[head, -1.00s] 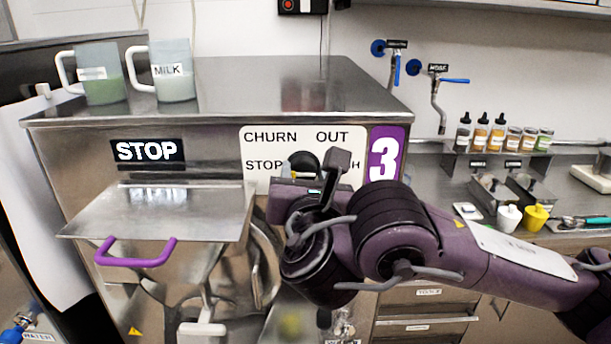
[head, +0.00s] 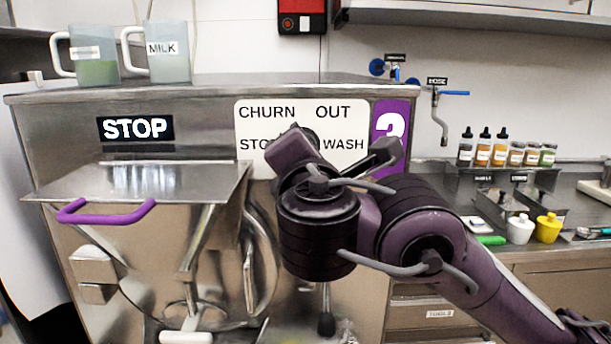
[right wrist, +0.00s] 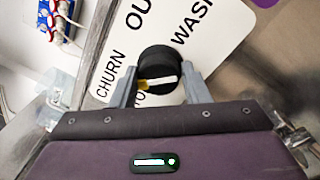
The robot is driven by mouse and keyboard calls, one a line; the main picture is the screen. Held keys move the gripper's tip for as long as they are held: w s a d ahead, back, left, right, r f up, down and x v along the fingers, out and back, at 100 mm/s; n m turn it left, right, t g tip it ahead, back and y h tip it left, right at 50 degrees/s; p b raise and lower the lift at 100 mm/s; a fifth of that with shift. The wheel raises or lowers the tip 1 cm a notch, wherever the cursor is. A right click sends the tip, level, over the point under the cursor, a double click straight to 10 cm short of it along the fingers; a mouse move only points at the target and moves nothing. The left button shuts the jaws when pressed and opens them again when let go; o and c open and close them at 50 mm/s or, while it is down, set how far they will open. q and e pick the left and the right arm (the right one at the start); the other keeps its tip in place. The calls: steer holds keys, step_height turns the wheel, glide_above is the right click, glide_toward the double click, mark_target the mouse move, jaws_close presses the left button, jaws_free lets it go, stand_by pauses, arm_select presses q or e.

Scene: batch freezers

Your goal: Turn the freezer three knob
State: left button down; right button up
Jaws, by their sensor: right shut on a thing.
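The freezer three knob (right wrist: 158,66) is round and black, with a white bar across its face and a yellow mark at one end. In the right wrist view it sits between the two grey fingers of my right gripper (right wrist: 162,86), which is shut on it. The yellow end lies near the partly covered STOP word. In the head view only a dark edge of the knob (head: 312,136) shows behind my right gripper (head: 300,155). The label plate (head: 262,126) reads CHURN, OUT, STOP partly hidden, and WASH. The display (head: 136,129) reads STOP. My left gripper is not in view.
A metal lid (head: 150,180) with a purple handle (head: 106,212) juts out left of my right arm. Two mugs (head: 94,55) (head: 168,52) stand on the freezer top. Bottles and jars (head: 500,148) stand on the right counter.

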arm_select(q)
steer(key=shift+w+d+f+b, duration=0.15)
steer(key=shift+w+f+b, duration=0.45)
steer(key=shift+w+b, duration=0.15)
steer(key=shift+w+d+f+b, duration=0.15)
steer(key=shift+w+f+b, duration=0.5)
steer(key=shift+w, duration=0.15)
arm_select(e)
steer(key=shift+r+m, duration=0.25)
steer(key=shift+m, duration=1.35)
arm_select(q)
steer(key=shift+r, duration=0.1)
arm_select(e)
steer(key=shift+d, duration=0.1)
steer(key=o, duration=0.9)
steer(key=shift+o, duration=0.3)
steer(key=shift+w+f, duration=0.2)
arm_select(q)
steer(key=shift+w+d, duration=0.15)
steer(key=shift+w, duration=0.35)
arm_select(e)
steer(key=s, duration=0.7)
steer(key=shift+s+f, duration=0.3)
steer(key=shift+s, duration=0.1)
